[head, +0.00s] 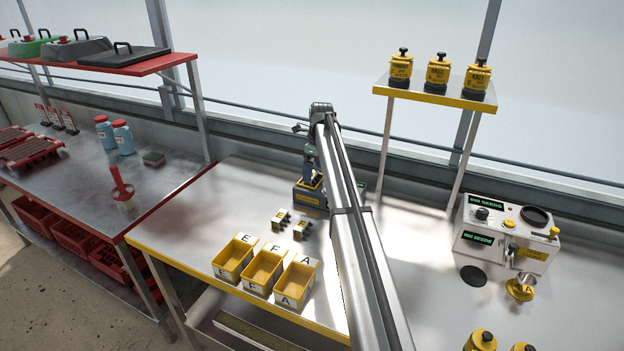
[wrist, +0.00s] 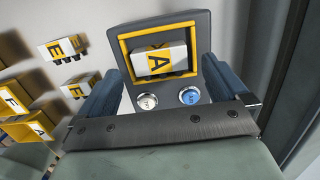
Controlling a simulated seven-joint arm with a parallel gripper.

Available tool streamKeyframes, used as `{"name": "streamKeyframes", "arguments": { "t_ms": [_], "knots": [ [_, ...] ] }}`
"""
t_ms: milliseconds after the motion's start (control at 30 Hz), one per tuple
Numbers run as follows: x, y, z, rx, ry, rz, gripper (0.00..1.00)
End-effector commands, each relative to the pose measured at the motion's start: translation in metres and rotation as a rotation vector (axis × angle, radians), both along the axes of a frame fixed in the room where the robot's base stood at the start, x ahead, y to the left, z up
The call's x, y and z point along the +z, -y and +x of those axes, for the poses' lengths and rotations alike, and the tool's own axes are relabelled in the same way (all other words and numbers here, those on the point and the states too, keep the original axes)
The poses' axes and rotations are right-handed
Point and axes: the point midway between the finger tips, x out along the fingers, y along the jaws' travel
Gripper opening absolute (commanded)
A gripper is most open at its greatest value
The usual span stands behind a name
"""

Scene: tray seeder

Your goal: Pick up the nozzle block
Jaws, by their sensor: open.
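A white nozzle block (wrist: 160,60) with a yellow patch and a black letter A sits in the yellow-framed recess of a dark grey station (wrist: 130,36). In the head view the station (head: 308,197) stands at the back of the bench, partly behind my arm, and the block cannot be made out clearly. My gripper (wrist: 163,68) is open, its two blue-grey fingers on either side of the recess. It points down over the station (head: 312,170). I cannot tell whether the fingers touch the block. Two similar blocks, E (wrist: 63,47) and F (wrist: 80,86), lie left of the station.
Yellow bins marked E (head: 234,258), F (head: 264,269) and A (head: 297,281) stand in front. The station has a white button (wrist: 147,101) and a blue button (wrist: 189,96). A seed machine (head: 505,235) stands at right. A raised shelf (head: 435,88) holds three yellow jars.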

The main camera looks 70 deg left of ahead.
Motion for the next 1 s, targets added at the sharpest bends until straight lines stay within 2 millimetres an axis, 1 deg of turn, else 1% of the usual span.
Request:
{"name": "streamKeyframes", "arguments": {
  "t_ms": [33, 133, 367, 400, 1000],
  "knots": [
    [-0.008, 0.000, 0.000, 0.000, 0.000, 0.000, 1.00],
    [-0.017, -0.001, -0.001, 0.000, 0.000, 0.000, 1.00],
    [-0.018, -0.002, -0.001, -0.001, 0.001, 0.001, 1.00],
    [-0.018, -0.002, -0.001, -0.001, 0.001, 0.001, 0.98],
    [-0.018, -0.002, -0.001, -0.001, 0.000, 0.000, 0.41]
  ]
}}
